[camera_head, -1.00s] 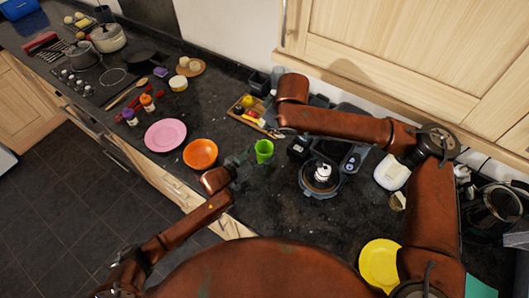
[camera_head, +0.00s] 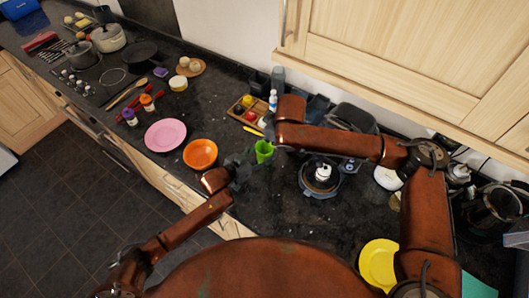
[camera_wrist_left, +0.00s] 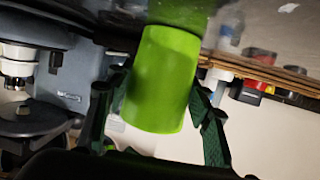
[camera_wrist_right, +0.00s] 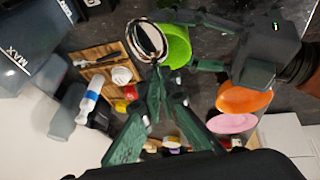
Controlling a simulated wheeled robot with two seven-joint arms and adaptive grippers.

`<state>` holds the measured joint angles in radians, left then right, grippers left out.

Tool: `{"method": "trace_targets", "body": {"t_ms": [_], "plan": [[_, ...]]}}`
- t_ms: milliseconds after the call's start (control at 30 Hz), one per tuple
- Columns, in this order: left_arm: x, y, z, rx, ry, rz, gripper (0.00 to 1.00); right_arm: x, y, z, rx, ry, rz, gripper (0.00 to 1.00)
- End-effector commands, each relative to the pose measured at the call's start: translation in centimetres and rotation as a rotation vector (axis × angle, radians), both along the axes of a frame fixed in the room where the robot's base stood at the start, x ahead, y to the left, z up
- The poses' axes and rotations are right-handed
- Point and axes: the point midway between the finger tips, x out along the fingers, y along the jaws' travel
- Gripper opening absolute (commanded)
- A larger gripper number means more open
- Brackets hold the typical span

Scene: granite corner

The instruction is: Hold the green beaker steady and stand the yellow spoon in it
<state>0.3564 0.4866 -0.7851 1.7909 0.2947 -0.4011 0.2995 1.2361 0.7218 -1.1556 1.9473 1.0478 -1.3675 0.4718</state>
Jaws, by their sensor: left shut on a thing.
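The green beaker (camera_head: 264,149) stands on the dark counter. My left gripper (camera_head: 243,168) is shut on it, with one finger on each side of its wall in the left wrist view (camera_wrist_left: 162,80). In the right wrist view the beaker (camera_wrist_right: 176,46) shows with its open rim partly covered by a shiny oval, seemingly the spoon's bowl (camera_wrist_right: 147,40). My right gripper (camera_wrist_right: 165,98) has its fingers closed together just below that oval.
A wooden tray (camera_head: 235,107) with small pots and a white bottle (camera_head: 273,100) stand behind the beaker. An orange bowl (camera_head: 201,153) and a pink plate (camera_head: 166,135) lie to the left. A dark appliance (camera_head: 321,180) is close on the right.

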Motion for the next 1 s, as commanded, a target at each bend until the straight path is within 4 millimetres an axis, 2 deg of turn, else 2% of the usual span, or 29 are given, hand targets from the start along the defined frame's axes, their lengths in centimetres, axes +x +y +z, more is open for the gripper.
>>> {"method": "trace_targets", "body": {"t_ms": [200, 533, 867, 1000], "plan": [[0.0, 0.0, 0.0, 0.000, 0.000, 0.000, 0.24, 0.0, 0.0, -1.3, 0.000, 0.001, 0.000, 0.00], [0.0, 0.0, 0.0, 0.000, 0.000, 0.000, 0.24, 0.0, 0.0, -1.6, 0.000, -0.001, 0.001, 0.00], [0.0, 0.0, 0.0, 0.000, 0.000, 0.000, 0.24, 0.0, 0.0, -1.6, 0.000, -0.001, 0.000, 0.24], [0.0, 0.0, 0.0, 0.000, 0.000, 0.000, 0.24, 0.0, 0.0, -1.6, 0.000, -0.001, 0.000, 0.25]]}}
